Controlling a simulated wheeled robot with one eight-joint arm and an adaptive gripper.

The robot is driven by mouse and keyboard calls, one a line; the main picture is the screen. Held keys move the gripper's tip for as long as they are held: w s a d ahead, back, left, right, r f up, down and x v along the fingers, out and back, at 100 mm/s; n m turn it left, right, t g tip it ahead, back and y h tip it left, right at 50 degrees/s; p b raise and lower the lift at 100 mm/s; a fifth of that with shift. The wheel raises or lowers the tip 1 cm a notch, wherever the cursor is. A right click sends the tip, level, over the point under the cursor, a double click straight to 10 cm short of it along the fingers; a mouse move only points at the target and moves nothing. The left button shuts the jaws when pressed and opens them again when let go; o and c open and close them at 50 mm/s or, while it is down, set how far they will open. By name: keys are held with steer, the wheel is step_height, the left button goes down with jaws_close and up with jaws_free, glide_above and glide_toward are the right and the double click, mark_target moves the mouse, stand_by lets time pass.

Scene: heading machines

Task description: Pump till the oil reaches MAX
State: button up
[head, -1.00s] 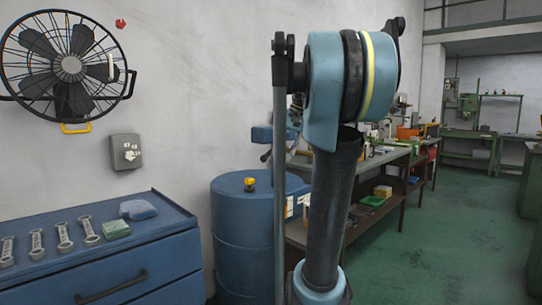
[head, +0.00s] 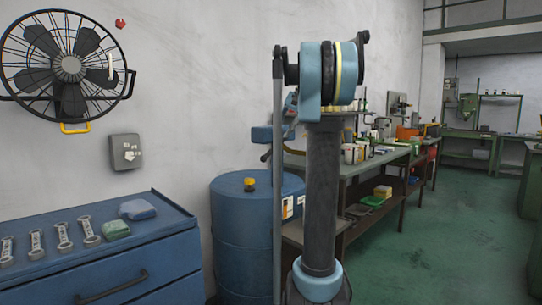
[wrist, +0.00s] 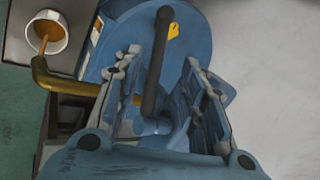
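A dark pump handle (wrist: 160,60) runs between the fingers of my gripper (wrist: 163,62) in the wrist view. The fingers are apart, with a gap visible on each side of the handle. A brass spout (wrist: 42,78) sticks out to the left. A thin brown oil stream runs from it into a white cup (wrist: 60,20) that holds brown oil. I cannot read a MAX mark. The blue drum (wrist: 118,50) lies below the handle; it also stands by the wall in the head view (head: 238,245).
A blue cabinet (head: 150,250) at the left carries several wrenches and folded cloths (head: 137,209). A wall fan (head: 68,67) and a grey box (head: 126,152) hang above. A workbench (head: 385,160) with various items stands behind my arm. Green floor (head: 430,250) is clear at the right.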

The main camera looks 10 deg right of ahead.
mark_target(273, 148)
steer(key=x, duration=1.2)
steer(key=shift+a+f, duration=0.2)
steer(key=shift+f, duration=0.1)
steer(key=shift+d, duration=0.1)
jaws_close()
